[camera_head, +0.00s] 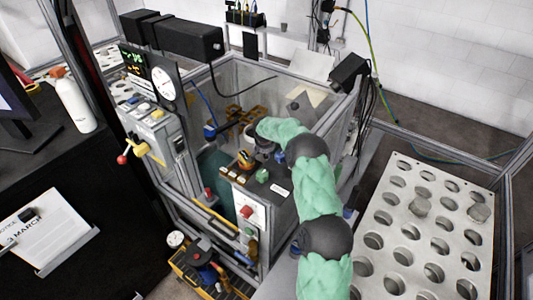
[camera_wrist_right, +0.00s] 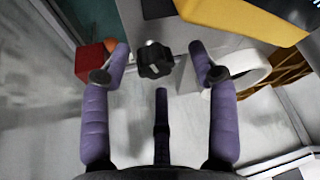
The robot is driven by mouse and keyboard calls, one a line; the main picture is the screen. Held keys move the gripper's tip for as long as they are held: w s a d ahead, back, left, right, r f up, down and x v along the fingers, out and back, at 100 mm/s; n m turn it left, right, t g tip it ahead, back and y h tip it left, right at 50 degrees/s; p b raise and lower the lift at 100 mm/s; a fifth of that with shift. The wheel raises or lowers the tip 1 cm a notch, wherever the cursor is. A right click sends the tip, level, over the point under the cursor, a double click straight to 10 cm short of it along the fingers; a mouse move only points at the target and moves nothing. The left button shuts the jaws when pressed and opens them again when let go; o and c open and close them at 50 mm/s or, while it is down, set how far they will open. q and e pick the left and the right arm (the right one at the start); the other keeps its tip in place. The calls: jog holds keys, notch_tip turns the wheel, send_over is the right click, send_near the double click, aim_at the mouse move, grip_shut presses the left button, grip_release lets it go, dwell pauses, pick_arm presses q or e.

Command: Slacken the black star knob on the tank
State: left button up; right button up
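The black star knob (camera_wrist_right: 155,60) shows in the right wrist view, just beyond my fingertips on a short pale stem. My right gripper (camera_wrist_right: 159,76) has its purple fingers spread left and right of the knob, with a third finger below it. No finger clearly touches the knob. In the head view my right arm, in a green sleeve, reaches over the tank (camera_head: 228,170), and the right gripper (camera_head: 258,146) is small and partly covered there. I cannot make out the knob in the head view. My left gripper is out of view.
In the wrist view a red block (camera_wrist_right: 92,60), a yellow part (camera_wrist_right: 245,18) and a white ring (camera_wrist_right: 248,70) lie close around the knob. A perforated plate (camera_head: 415,245) lies right.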

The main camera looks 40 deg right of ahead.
jog(key=shift+s, duration=0.1)
jog(key=v, duration=1.1)
jog(key=shift+s+r, duration=0.15)
jog(key=shift+r, duration=0.2)
jog(key=shift+a, duration=0.1)
jog(key=p+x, duration=1.2)
dwell(0.6)
jog(key=shift+s, duration=0.1)
